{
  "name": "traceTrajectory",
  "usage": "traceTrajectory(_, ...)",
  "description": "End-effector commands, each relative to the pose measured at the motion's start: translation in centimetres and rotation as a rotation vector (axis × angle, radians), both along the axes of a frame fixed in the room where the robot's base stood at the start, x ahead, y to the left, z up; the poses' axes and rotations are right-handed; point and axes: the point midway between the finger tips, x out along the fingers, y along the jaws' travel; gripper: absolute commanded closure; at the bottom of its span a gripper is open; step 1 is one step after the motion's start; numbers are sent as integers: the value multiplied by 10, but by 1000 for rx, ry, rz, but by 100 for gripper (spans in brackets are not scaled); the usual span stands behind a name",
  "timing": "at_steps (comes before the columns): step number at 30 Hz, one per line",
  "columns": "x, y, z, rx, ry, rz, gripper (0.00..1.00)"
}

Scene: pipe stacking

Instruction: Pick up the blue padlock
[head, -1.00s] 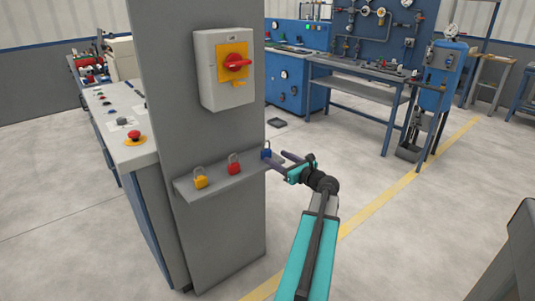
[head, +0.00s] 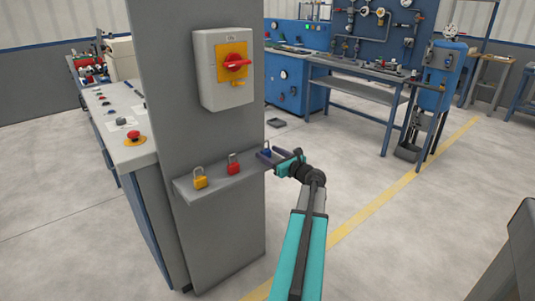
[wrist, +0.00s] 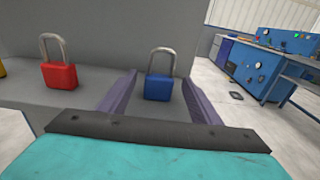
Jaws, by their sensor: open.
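The blue padlock (head: 266,149) stands upright at the right end of a small grey shelf (head: 215,186) on the grey column. In the wrist view the blue padlock (wrist: 158,84) shows its silver shackle and stands between the two purple fingers of my gripper (wrist: 158,90). My gripper (head: 268,158) is open, with one finger on each side of the padlock. In the wrist view there is a gap between the padlock and each finger.
A red padlock (head: 233,164) and a yellow padlock (head: 200,178) stand on the same shelf to the left. The column (head: 215,240) rises behind the shelf, with a red-handled switch box (head: 225,68) above. Open floor (head: 420,220) lies to the right.

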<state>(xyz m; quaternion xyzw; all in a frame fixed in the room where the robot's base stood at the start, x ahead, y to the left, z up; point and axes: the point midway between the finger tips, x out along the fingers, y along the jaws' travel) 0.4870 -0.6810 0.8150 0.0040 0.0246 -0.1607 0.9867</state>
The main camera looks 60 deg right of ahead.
Motion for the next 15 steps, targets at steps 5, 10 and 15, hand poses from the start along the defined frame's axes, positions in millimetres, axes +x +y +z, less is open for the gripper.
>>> traceTrajectory(5, 17, -7, -1, 0, 0, 0, 42)
traceTrajectory(10, 21, -7, -1, 0, 0, 0, 42)
traceTrajectory(15, 21, -6, -1, 0, 0, 0, 42)
